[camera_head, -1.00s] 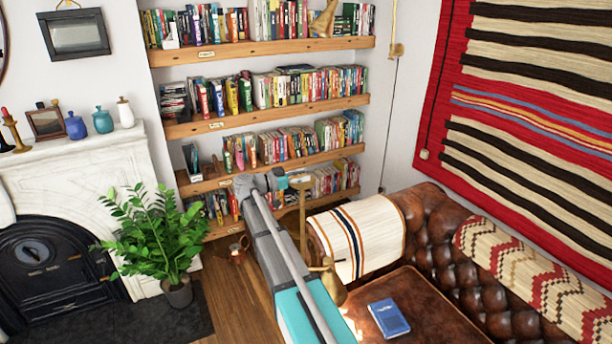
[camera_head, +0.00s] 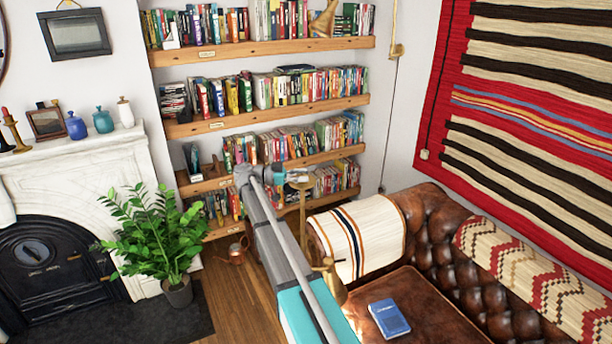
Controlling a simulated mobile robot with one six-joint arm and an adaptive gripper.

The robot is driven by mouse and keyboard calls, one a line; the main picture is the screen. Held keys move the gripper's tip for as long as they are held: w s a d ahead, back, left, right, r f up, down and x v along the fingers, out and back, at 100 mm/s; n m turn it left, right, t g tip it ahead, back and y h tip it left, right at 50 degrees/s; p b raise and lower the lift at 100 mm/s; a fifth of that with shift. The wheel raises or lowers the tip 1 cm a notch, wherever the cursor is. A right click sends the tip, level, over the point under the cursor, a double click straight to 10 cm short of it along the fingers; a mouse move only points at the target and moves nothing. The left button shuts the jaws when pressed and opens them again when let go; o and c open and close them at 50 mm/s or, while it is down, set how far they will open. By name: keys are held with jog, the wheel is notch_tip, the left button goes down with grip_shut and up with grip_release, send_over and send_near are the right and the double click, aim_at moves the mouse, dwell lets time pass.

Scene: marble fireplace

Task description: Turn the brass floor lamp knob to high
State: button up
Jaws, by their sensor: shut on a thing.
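The brass floor lamp (camera_head: 303,222) stands in front of the bookshelves, beside the striped throw on the sofa arm. A flat brass top shows at its upper end, and a brass shade (camera_head: 334,287) hangs lower, partly behind my arm. My arm reaches up from the bottom edge to the lamp's top. My gripper (camera_head: 287,175) is small in view there, at the left side of the top, and is shut on the lamp's knob. The knob is too small and too covered to make out, so its setting cannot be told.
The leather sofa (camera_head: 437,225) with a blue book (camera_head: 389,318) on its seat is to the right. Bookshelves (camera_head: 270,116) stand close behind the gripper. A potted plant (camera_head: 155,240) and a copper watering can (camera_head: 236,251) are at left. Some wooden floor is clear.

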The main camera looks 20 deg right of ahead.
jog(key=o, duration=1.1)
jog(key=shift+o, duration=0.3)
jog(key=v, duration=0.7)
jog(key=shift+a, duration=0.15)
